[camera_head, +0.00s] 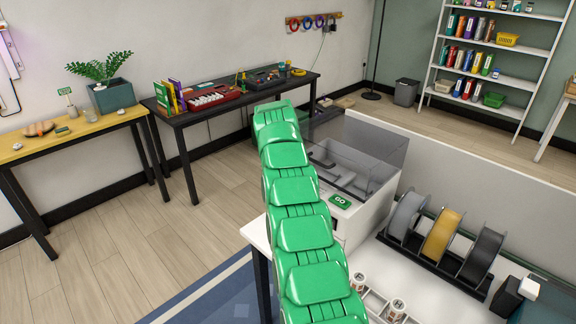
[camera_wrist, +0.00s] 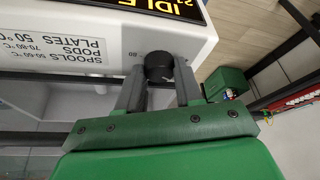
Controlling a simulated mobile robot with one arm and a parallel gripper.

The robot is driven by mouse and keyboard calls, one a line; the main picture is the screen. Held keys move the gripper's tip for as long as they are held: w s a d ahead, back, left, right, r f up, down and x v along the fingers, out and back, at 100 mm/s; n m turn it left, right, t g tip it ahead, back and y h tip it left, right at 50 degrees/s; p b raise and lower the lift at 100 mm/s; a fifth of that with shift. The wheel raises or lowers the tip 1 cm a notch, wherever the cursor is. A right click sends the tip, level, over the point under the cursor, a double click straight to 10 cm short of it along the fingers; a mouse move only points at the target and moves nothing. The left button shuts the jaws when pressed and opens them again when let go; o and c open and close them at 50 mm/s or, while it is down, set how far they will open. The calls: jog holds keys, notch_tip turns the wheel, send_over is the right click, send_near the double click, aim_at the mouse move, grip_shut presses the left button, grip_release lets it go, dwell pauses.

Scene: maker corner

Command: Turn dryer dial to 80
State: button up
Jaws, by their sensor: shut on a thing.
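In the wrist view the white dryer front (camera_wrist: 122,27) appears upside down. It carries a label (camera_wrist: 58,47) reading spools 50-60 °C, pods 70-80 °C, plates 50 °C, and a dark display (camera_wrist: 160,6) with yellow letters "IDLE" and a partly cut-off "21". The black dial (camera_wrist: 158,66) sits near the panel's edge, with a small "80" printed beside it. My gripper (camera_wrist: 160,84) is shut on the dial, one finger on each side. The dial's pointer cannot be made out. In the head view my green arm hides the gripper and dial.
In the head view, a white machine with a clear lid (camera_head: 362,150) and a green GO label (camera_head: 340,201) stands beside my arm. A rack of spools (camera_head: 440,236) and small white containers (camera_head: 397,308) stand nearby. A dark table (camera_head: 228,98) stands behind.

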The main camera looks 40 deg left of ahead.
jog(key=shift+m+h, duration=0.3)
jog(key=shift+m, duration=0.5)
jog(key=o, duration=1)
jog(key=v, duration=0.7)
jog(key=shift+s+r, duration=0.25)
jog(key=shift+r, duration=0.05)
